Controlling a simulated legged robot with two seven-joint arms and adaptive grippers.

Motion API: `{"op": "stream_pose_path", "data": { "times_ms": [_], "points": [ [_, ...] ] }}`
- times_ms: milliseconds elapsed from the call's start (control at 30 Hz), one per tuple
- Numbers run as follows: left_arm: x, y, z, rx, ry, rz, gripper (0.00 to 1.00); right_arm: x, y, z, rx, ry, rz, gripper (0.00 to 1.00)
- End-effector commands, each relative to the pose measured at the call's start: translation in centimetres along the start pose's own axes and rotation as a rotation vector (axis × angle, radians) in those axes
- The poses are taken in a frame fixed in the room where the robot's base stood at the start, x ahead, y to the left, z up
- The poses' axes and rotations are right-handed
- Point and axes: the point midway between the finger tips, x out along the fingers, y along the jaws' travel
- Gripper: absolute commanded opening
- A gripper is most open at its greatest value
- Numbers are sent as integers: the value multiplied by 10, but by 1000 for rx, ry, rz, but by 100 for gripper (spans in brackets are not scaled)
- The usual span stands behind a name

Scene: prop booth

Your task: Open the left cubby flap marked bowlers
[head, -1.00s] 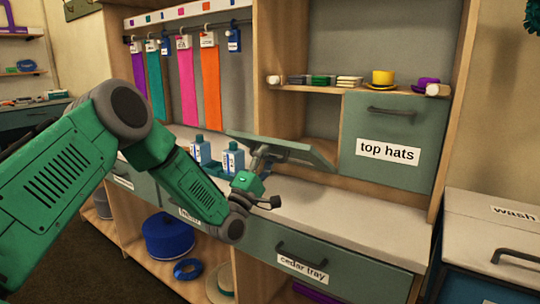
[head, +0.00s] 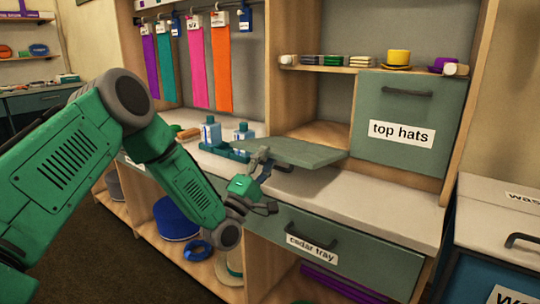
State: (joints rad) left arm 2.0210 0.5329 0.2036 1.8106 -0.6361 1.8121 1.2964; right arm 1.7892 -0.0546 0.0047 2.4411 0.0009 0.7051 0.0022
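The left cubby flap (head: 300,152) hangs folded down, almost level, in front of its open cubby (head: 322,133). Its marked face is turned down, so the word bowlers cannot be read. A dark handle (head: 285,168) shows just under its front edge. My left gripper (head: 268,183) is at the flap's left front corner. Its fingers look spread, one up by the flap's edge near the handle and the other lower, over the drawer front. Whether the upper finger touches the flap is unclear. My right gripper is out of view.
The shut top hats flap (head: 410,122) is right of the open cubby. Blue bottles (head: 211,133) stand on the counter (head: 400,202) left of the flap. The cedar tray drawer (head: 335,240) is below. Small hats (head: 397,60) sit on the shelf above.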

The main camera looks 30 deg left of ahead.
Motion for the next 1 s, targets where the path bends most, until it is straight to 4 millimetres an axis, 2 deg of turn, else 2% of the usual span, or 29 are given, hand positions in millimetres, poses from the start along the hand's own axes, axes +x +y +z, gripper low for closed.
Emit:
{"op": "stream_pose_path", "data": {
  "times_ms": [1000],
  "points": [
    [-69,-8,0,0,-1,-2,32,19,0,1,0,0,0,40]
  ]
}}
